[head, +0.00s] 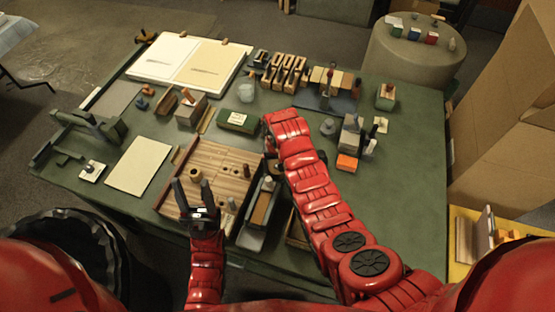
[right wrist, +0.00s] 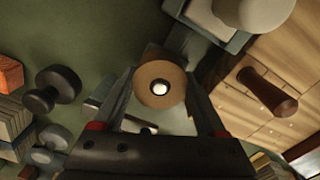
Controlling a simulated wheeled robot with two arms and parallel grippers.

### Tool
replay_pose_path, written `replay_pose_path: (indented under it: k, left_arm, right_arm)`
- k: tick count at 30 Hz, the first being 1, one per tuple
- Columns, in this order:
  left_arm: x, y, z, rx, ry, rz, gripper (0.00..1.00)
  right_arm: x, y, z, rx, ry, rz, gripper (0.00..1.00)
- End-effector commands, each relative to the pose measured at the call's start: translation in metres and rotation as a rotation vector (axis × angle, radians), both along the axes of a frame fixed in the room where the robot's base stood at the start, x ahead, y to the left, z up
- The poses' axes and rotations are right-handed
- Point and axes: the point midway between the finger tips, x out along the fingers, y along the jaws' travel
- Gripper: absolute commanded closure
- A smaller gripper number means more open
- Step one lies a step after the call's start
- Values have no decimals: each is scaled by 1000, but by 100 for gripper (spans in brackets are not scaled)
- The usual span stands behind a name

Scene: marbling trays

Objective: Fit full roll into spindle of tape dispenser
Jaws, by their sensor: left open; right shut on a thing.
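My right gripper (right wrist: 161,92) is shut on a brown tape roll (right wrist: 154,70), which sits between its fingers with its pale round centre facing the camera. In the head view my right arm hides that gripper and the roll. A long dark body with a brown top, which looks like the tape dispenser (head: 262,208), stands beside the wooden tray. A grey-blue part beyond the roll in the right wrist view seems to be its end; I cannot make out the spindle. My left gripper (head: 194,192) is open and empty over the wooden tray's front left part.
The wooden tray (head: 212,152) holds several small pegs and round pieces; a brown handled peg (right wrist: 268,90) shows in the right wrist view. A dark knobbed piece (right wrist: 52,90) and an orange box (head: 347,163) stand on the other side. A green box (head: 238,121) is behind.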

Motion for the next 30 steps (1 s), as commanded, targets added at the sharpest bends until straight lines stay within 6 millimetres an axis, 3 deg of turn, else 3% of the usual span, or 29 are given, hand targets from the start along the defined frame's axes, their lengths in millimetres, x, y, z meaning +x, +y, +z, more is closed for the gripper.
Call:
replay_pose_path:
  k: [5,6,9,18,23,26,29,30]
  left_arm:
    - [0,0,0,0,0,0,50]
    - [0,0,0,0,0,0,50]
    - [0,0,0,0,0,0,50]
    - [0,0,-1,0,0,0,50]
    - [0,0,-7,0,0,0,50]
    - [0,0,-13,0,0,0,50]
    - [0,0,-5,0,0,0,50]
    - [0,0,10,0,0,0,50]
  right_arm:
    - [0,0,0,0,0,0,84]
    - [0,0,0,0,0,0,21]
    - [0,0,0,0,0,0,3]
    - [0,0,1,0,0,0,0]
    - [2,0,12,1,-4,0,0]
    - [2,0,27,3,-7,-1,0]
    - [3,1,61,4,-10,0,0]
    - [1,0,77,1,-3,1,0]
